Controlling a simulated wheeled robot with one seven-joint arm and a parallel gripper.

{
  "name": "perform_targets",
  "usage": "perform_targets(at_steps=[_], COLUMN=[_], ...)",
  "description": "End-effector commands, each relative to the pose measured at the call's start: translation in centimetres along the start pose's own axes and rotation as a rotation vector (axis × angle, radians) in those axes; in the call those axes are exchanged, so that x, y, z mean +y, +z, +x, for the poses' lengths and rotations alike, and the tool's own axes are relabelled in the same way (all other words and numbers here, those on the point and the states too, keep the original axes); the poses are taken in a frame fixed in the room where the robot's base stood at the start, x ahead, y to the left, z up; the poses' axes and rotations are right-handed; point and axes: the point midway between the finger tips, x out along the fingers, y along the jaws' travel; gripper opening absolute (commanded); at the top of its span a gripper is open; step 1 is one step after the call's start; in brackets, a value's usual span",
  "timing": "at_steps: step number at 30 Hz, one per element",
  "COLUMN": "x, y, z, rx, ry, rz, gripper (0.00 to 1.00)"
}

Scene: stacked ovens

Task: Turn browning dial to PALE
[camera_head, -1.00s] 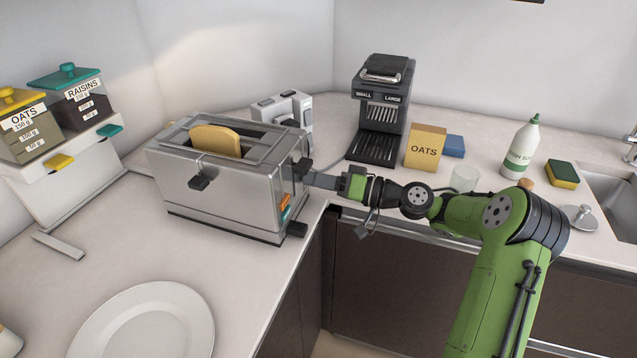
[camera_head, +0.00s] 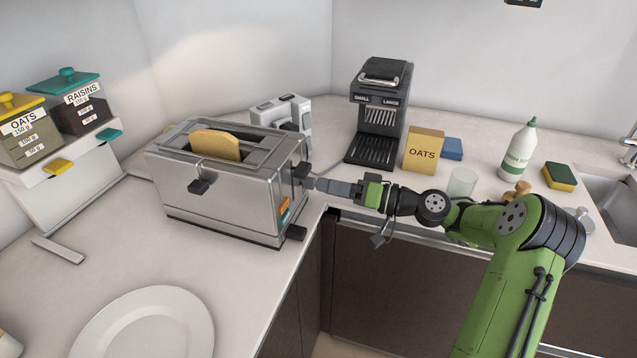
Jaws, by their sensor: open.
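A silver toaster (camera_head: 225,195) stands on the left counter with a slice of bread (camera_head: 215,144) showing in one slot. On its right end face are a dark knob (camera_head: 302,173) near the top, a small orange and teal marking (camera_head: 285,210), and a dark tab (camera_head: 296,233) low down. Which of these is the browning dial, and its setting, I cannot read. My gripper (camera_head: 318,185) is open and points left at the upper knob. A small gap seems to lie between them; contact is hard to tell. A dark lever (camera_head: 199,187) sits on the long side.
A white plate (camera_head: 150,325) lies in front of the toaster. Dispensers of oats (camera_head: 28,140) and raisins (camera_head: 82,112) stand left. A coffee machine (camera_head: 380,115), an oats box (camera_head: 424,150) and a glass (camera_head: 461,183) stand behind my arm. The counter edge runs below my gripper.

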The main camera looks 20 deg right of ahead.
Motion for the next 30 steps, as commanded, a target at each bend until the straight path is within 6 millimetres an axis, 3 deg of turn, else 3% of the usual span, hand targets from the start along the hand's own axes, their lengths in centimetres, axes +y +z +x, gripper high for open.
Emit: perform_targets(at_steps=[6,12,18,30], x=[-0.1,-0.1,-0.1,0.0], y=[-0.3,-0.2,0.0,0.0], z=[-6.5,-10.9,-12.2,-12.2], rx=[0.005,0.003,0.000,-0.001], ry=[0.004,0.003,0.000,0.001], rz=[0.001,0.001,0.000,0.001], gripper=[0.55,0.55,0.55,0.55])
